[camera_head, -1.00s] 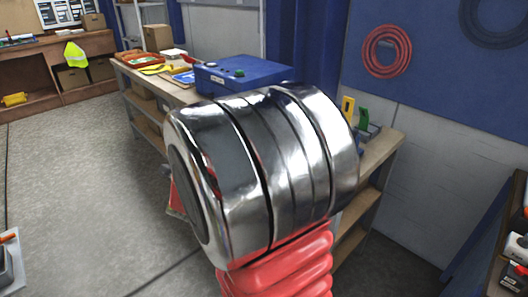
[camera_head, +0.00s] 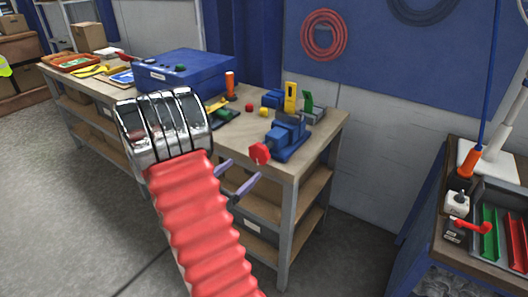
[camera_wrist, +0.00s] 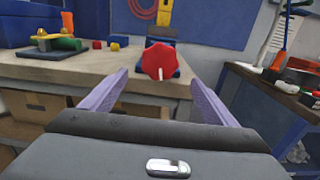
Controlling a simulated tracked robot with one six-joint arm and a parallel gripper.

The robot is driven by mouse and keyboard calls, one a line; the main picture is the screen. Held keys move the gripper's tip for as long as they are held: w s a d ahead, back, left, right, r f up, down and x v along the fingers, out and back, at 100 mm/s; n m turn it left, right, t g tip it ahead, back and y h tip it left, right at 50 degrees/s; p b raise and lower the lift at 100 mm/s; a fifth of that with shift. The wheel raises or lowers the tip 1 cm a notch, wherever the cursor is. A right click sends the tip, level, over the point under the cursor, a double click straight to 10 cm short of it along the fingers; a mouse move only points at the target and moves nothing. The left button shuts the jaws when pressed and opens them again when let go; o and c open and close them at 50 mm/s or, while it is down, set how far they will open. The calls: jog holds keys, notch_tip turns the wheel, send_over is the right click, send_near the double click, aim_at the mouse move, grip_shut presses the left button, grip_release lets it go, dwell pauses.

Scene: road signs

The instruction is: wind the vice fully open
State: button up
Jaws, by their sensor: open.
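The blue vice (camera_head: 289,137) stands on the front right corner of the wooden workbench (camera_head: 190,115). Its red handle (camera_head: 260,153) faces outward past the bench's front edge. In the wrist view the red handle (camera_wrist: 160,60) is near the middle, with a pale pin at its front, and hides most of the vice body behind it. My gripper (camera_head: 246,168) is open and empty, its two purple fingers pointing toward the handle, a short gap away. In the wrist view the fingers (camera_wrist: 159,77) lie left and right of the handle, slightly lower. The jaw opening is not clear.
A blue case (camera_head: 185,72) and an orange-handled tool (camera_head: 231,86) are on the bench. Small red and yellow blocks and upright yellow and green pieces (camera_head: 291,98) sit behind the vice. A second bench (camera_head: 470,215) with trays stands at right. Grey floor lies open at left.

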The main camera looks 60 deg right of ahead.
aim_at(264, 152)
jog(key=d, duration=0.4)
jog(key=s+d, duration=0.1)
jog(key=d, duration=0.4)
jog(key=s+d, duration=0.1)
jog(key=d, duration=0.3)
jog(key=shift+d, duration=0.35)
jog(key=shift+c, duration=0.3)
jog(key=c, duration=0.9)
jog(key=shift+s+d, duration=0.15)
jog(key=shift+d, duration=0.1)
jog(key=shift+c, duration=0.5)
jog(key=shift+a, duration=0.25)
jog(key=shift+n, duration=0.3)
